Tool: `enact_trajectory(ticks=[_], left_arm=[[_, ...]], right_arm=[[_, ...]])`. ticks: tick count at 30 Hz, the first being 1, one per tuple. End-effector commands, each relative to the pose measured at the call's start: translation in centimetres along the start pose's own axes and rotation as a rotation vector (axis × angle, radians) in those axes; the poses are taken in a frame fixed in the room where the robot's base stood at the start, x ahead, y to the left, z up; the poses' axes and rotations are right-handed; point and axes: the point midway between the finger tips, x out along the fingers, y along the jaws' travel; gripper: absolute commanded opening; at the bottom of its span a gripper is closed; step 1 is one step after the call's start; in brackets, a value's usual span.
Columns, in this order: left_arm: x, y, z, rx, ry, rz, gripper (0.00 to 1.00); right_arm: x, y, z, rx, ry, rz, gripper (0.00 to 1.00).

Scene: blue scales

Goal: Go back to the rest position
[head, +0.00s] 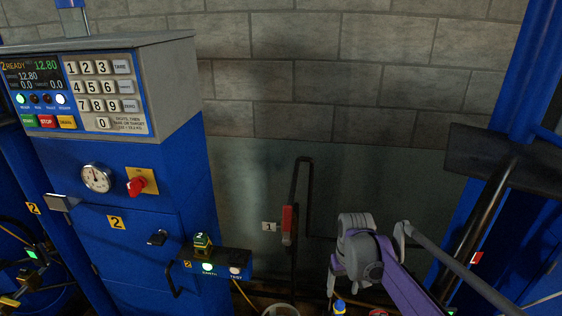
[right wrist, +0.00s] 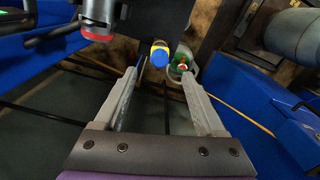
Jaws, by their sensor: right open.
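My right gripper (right wrist: 159,78) is open, with its two grey fingers spread wide and nothing held between them. In the head view my purple and grey right arm comes in from the lower right, in front of the grey wall. A blue and yellow object (right wrist: 160,53) shows just beyond the fingertips in the right wrist view; its distance from them is hard to tell. It also shows at the bottom edge of the head view (head: 339,307), below the gripper. My left gripper is not in view.
A blue scale cabinet (head: 160,190) with keypad, display and gauge stands at left. A small button box (head: 222,264) juts from it. A black pipe with a red handle (head: 287,224) stands before the wall. A blue frame (head: 505,90) is at right.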

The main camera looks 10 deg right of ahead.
Motion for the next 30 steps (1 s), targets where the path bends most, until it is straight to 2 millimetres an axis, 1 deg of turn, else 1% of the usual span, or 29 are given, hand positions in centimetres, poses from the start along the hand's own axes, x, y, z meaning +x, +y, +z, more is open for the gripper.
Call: enact_trajectory(ticks=[2,5,9,15,20,21,24,27,30], left_arm=[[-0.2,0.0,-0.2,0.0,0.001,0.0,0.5],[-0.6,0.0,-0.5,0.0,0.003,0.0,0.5],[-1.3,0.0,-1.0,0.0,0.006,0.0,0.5],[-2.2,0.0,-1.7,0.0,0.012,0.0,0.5],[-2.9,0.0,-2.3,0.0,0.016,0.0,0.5],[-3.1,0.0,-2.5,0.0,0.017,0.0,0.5],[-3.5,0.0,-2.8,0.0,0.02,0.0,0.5],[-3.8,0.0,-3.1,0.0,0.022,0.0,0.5],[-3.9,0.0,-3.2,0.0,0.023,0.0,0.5]], right_arm=[[-0.9,-0.3,0.9,-0.002,0.018,0.001,0.72],[-2.3,-0.9,2.9,-0.004,0.057,0.003,0.72],[-4.3,-1.8,6.7,-0.006,0.13,0.007,0.72],[-5.8,-3.0,12.2,-0.011,0.238,0.007,0.72],[-5.9,-3.7,16.6,-0.013,0.325,0.005,0.72],[-5.7,-3.8,17.6,-0.014,0.346,0.004,0.72],[-5.2,-4.1,19.8,-0.017,0.393,0.001,0.72],[-4.6,-4.3,21.4,-0.017,0.429,-0.001,0.72],[-4.2,-4.4,22.3,-0.017,0.453,-0.003,0.72]])
